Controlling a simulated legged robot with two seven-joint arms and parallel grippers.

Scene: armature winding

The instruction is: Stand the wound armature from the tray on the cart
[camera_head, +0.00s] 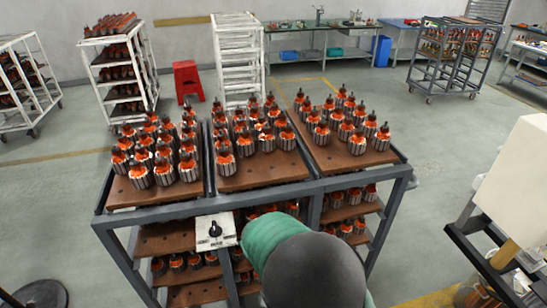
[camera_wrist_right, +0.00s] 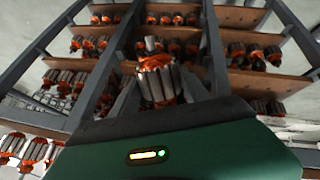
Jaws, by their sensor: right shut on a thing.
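In the right wrist view, a wound armature (camera_wrist_right: 158,82) with orange windings and a grey slotted body is between the fingers of my right gripper (camera_wrist_right: 160,92), which is shut on it. In the head view my green and grey right arm is in front of the cart (camera_head: 394,178) and hides the gripper and the held armature. The cart's top has three brown boards with many upright armatures (camera_head: 245,142) at the back and bare holes toward the front. A small white tray (camera_head: 204,241) with a dark upright piece is at the cart's front edge. My left gripper is not in view.
Lower shelves (camera_head: 165,238) of the cart hold more armatures. A white box-like machine (camera_head: 518,185) stands at the right. White racks (camera_head: 122,75), a red stool (camera_head: 188,80) and workbenches are behind. A dark round base (camera_head: 42,294) is at lower left.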

